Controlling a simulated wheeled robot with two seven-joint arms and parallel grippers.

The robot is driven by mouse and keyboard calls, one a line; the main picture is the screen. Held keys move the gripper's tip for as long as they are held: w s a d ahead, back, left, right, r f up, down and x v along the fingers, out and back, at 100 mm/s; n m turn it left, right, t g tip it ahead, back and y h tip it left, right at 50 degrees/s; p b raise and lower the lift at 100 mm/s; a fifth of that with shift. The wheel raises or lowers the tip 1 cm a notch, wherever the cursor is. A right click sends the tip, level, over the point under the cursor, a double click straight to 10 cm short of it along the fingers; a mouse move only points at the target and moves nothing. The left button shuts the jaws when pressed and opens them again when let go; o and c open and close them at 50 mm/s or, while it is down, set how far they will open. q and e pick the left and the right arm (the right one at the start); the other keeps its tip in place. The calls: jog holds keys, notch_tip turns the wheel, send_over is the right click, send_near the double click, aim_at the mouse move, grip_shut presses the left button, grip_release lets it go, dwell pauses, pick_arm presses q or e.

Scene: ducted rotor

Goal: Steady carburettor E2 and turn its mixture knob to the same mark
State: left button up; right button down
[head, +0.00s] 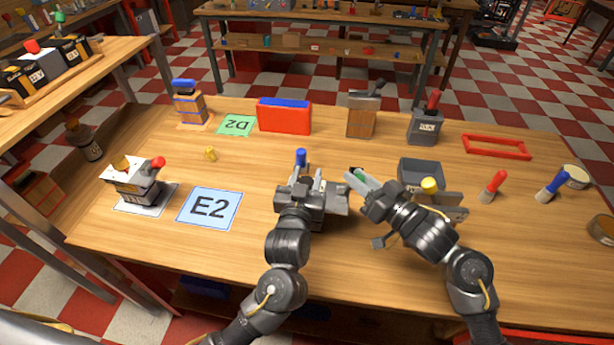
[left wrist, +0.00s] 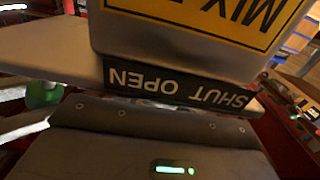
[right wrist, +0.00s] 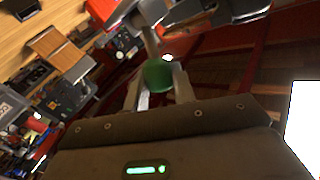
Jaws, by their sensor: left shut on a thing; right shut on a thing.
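The carburettor (left wrist: 180,45) is a grey body with a yellow MIX label and a black SHUT OPEN strip, upside down in the left wrist view. My left gripper (head: 318,192) is shut on it near the table's middle and hides most of it in the head view. Its green mixture knob (right wrist: 158,75) is between the right fingers in the right wrist view, and also shows in the head view (head: 358,174). My right gripper (head: 357,182) is shut on that knob. The blue E2 mat (head: 209,207) lies bare to the left. The knob's mark cannot be read.
Another grey device with a red knob (head: 136,181) stands on a white mat at left.

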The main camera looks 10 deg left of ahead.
pick_arm(q)
jog(key=o, duration=1)
jog(key=s, duration=1.2)
jog(key=shift+a, duration=0.15)
